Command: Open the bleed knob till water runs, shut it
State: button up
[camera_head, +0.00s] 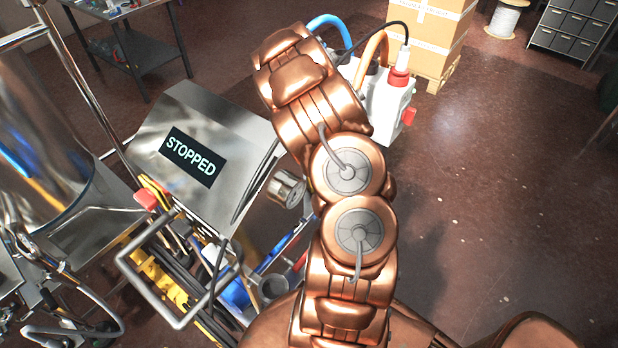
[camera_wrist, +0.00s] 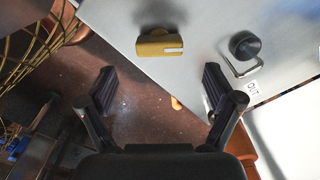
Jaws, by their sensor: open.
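In the wrist view my gripper (camera_wrist: 158,85) is open, with nothing between its two dark fingers. A yellow knob (camera_wrist: 158,46) with a white mark sits on a pale panel (camera_wrist: 200,20), ahead of the gap between the fingers and apart from them. A round black knob (camera_wrist: 244,45) is on the same panel to the right, beside a bent metal bracket (camera_wrist: 245,70). I cannot tell from a label which is the bleed knob. No running water shows. In the head view the gripper is hidden by my copper arm.
In the head view, a steel box with a STOPPED display (camera_head: 190,157) stands left of my arm, with a round gauge (camera_head: 286,187) beside it. A white unit (camera_head: 385,112) with hoses and red parts is behind the arm. Cartons (camera_head: 432,35) stand at the back. Floor at right is clear.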

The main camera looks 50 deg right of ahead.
jog(key=shift+f+p, duration=1.1)
jog(key=shift+f, duration=2.3)
jog(key=c, duration=1.1)
